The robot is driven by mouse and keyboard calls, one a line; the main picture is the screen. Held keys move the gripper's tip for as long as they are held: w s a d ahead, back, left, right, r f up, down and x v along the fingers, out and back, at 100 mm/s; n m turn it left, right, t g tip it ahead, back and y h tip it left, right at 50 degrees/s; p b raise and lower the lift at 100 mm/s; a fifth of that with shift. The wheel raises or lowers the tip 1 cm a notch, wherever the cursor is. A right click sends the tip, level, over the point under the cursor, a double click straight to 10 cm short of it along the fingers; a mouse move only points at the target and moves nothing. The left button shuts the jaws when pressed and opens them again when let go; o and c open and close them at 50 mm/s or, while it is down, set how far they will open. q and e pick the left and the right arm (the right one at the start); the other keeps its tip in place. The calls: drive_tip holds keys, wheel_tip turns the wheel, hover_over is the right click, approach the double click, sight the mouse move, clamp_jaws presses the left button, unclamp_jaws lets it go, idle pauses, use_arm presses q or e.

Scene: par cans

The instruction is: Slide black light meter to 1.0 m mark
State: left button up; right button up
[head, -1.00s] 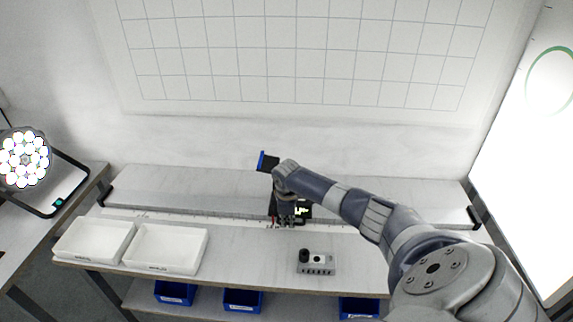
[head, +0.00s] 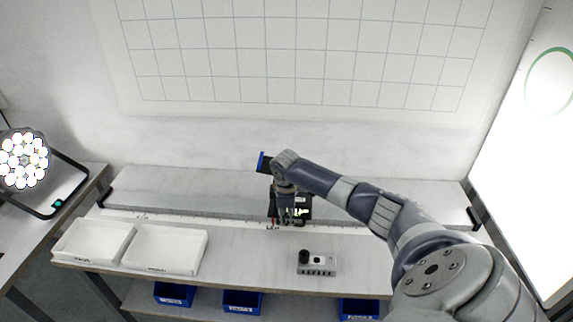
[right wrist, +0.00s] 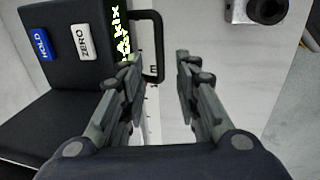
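The black light meter (head: 304,201) stands at the long scale strip (head: 185,219) on the bench, partly hidden behind my right gripper (head: 286,220). In the right wrist view the meter (right wrist: 75,80) fills the left side, with blue HOLD and white ZERO buttons, a green-lit display and a black loop handle (right wrist: 158,45). My right gripper (right wrist: 158,60) is open; the handle's lower part lies between its spread fingertips, nearer the left finger. Contact cannot be told. The scale's marks are too small to read. My left gripper is not in view.
Two white trays (head: 134,263) sit at the bench's left front. A small grey box with a black knob (head: 317,264) sits front centre. Blue bins (head: 242,302) are on the shelf below. A lit par can (head: 24,160) stands at left. The bench right of the meter looks clear.

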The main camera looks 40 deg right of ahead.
wheel_tip(320, 180, up, 8)
drive_tip(key=s+a, duration=0.1)
drive_tip(key=shift+a+f, duration=0.1)
drive_tip(key=shift+f, duration=0.05)
idle(0.5)
